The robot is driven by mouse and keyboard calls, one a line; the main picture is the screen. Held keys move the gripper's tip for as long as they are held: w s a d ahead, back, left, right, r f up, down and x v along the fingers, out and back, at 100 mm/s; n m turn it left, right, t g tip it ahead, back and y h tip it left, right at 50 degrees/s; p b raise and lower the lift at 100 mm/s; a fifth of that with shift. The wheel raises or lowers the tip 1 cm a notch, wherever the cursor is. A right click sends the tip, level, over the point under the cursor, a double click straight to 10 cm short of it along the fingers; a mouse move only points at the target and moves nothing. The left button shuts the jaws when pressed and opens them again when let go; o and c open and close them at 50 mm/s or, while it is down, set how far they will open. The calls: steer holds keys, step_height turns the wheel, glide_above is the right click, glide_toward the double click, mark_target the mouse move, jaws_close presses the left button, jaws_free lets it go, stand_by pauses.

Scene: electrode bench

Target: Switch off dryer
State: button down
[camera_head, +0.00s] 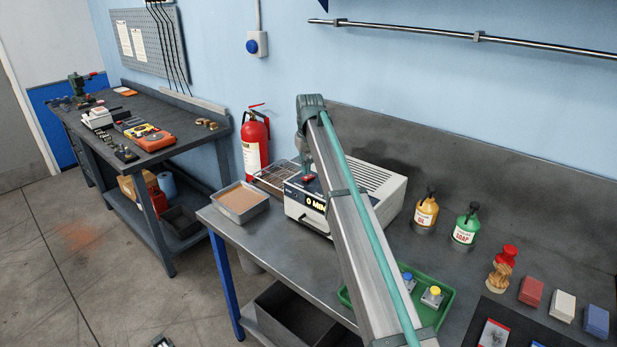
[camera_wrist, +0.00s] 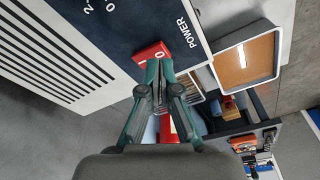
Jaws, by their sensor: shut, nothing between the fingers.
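The dryer (camera_head: 378,184) is a white box with a slotted top and a dark front panel, standing on the bench. Its display (camera_head: 316,203) reads "0 MIN". In the wrist view, a red switch (camera_wrist: 150,51) sits on the panel beside the word "POWER" and bears a white mark like a 0. My gripper (camera_wrist: 161,66) is shut and empty, its fingertips right at the switch's edge; I cannot tell whether they touch it. In the head view my gripper (camera_head: 309,178) points down at the panel, and my arm hides part of the dryer.
A tray with brown contents (camera_head: 240,190) and a wire rack (camera_head: 273,180) stand left of the dryer. A fire extinguisher (camera_head: 254,148) is behind them. A green tray (camera_head: 446,305), an oil bottle (camera_head: 426,214) and a soap bottle (camera_head: 465,229) stand to the right.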

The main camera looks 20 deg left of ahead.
mark_target(306, 178)
steer(key=shift+f, duration=1.1)
stand_by(0.5)
steer(key=shift+r, duration=0.1)
steer(key=shift+r+p, duration=1.5)
steer(key=shift+r, duration=1.95)
steer(key=shift+f, duration=0.1)
